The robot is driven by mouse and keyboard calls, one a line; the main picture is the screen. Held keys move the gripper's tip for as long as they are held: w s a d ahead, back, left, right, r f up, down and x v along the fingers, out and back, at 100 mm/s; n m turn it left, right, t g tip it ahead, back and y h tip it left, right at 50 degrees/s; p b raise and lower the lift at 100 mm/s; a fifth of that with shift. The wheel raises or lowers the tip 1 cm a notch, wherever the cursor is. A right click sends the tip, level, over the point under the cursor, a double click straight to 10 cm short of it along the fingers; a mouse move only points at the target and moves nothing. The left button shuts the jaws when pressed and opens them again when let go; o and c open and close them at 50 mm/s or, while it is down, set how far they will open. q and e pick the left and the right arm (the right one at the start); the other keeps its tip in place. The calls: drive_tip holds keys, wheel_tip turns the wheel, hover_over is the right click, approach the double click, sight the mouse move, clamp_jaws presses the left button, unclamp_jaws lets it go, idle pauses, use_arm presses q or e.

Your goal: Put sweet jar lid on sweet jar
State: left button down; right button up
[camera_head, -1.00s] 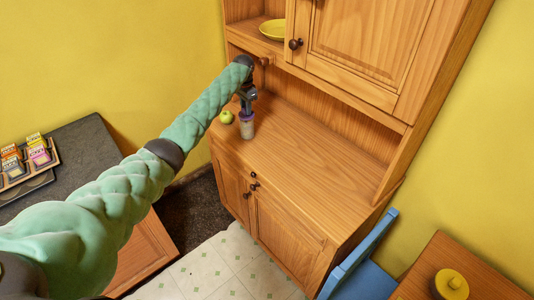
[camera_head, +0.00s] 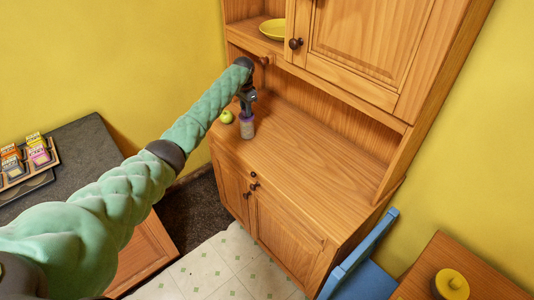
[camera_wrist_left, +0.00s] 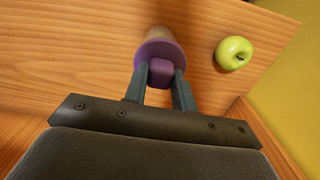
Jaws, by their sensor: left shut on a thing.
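My left gripper (camera_head: 248,103) reaches down over the wooden cabinet's counter. In the left wrist view its fingers (camera_wrist_left: 162,80) are shut on the knob of the purple sweet jar lid (camera_wrist_left: 156,48). The sweet jar (camera_head: 247,129) stands upright on the counter directly below the gripper. In the wrist view its body (camera_wrist_left: 160,33) shows just past the lid's edge. The lid looks to be at the jar's mouth, but I cannot tell whether it is fully seated. My right gripper is not in view.
A green apple (camera_head: 226,117) lies on the counter beside the jar; it also shows in the wrist view (camera_wrist_left: 234,53). The counter (camera_head: 300,150) is clear to the right. A yellow plate (camera_head: 273,29) sits on the shelf above. A blue chair (camera_head: 365,265) stands at lower right.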

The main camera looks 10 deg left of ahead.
use_arm(q)
drive_tip(key=shift+f, duration=0.15)
drive_tip(key=c, duration=1.1)
unclamp_jaws()
drive_tip(key=shift+f, duration=0.1)
drive_tip(key=shift+o, duration=0.2)
drive_tip(key=shift+r, duration=0.25)
drive_tip(key=shift+r, duration=3.8)
